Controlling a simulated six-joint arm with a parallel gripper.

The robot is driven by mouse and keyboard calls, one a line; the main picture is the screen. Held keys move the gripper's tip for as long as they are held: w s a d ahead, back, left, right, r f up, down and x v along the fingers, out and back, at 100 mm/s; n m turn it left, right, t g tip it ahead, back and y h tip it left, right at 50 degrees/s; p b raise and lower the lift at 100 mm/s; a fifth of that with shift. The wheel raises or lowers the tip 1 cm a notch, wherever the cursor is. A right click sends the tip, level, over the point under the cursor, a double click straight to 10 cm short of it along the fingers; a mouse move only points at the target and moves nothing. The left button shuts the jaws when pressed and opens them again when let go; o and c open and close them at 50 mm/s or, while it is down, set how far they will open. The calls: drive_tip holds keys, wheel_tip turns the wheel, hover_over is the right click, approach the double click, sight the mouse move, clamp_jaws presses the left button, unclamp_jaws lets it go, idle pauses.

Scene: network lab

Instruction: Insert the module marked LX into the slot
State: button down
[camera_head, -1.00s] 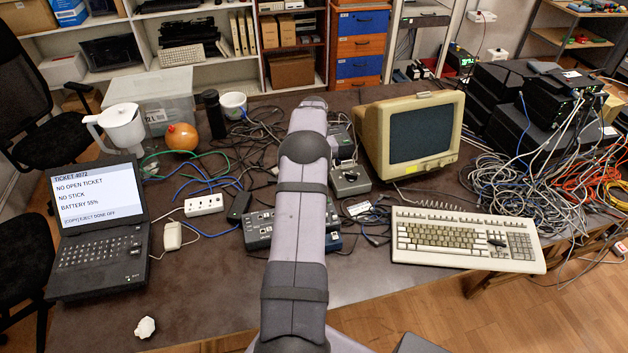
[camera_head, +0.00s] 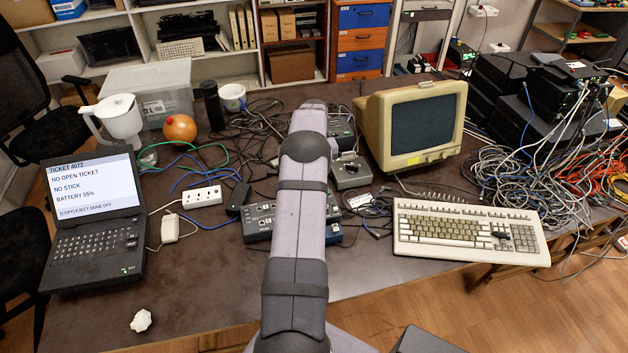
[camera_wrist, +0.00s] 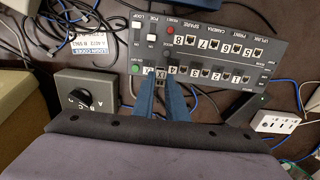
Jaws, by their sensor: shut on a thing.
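The dark switch box (camera_wrist: 210,55) lies below my gripper in the wrist view, with numbered ports and small white labels. In the head view its left part (camera_head: 257,225) shows beside my arm. My gripper (camera_wrist: 161,82) has two blue fingers close together at the box's port face. They are shut on a small module (camera_wrist: 161,75), mostly hidden between them, with a white label ending in X. I cannot tell whether the module touches the slot or how deep it sits. In the head view my arm hides my gripper and the middle of the box.
A grey box with a black rotary knob (camera_wrist: 78,97) stands left of my fingers. A white power strip (camera_wrist: 278,122) is at the right. Loose cables surround the switch box. In the head view, a laptop (camera_head: 95,220), a CRT monitor (camera_head: 422,125) and a keyboard (camera_head: 465,232) flank my arm.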

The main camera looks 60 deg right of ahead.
drive_tip(key=shift+f+b, duration=1.2)
drive_tip(key=shift+f, duration=0.6)
idle(2.6)
drive_tip(key=c, duration=1.7)
unclamp_jaws()
drive_tip(key=shift+r+b, duration=1.1)
drive_tip(key=shift+r, duration=2.55)
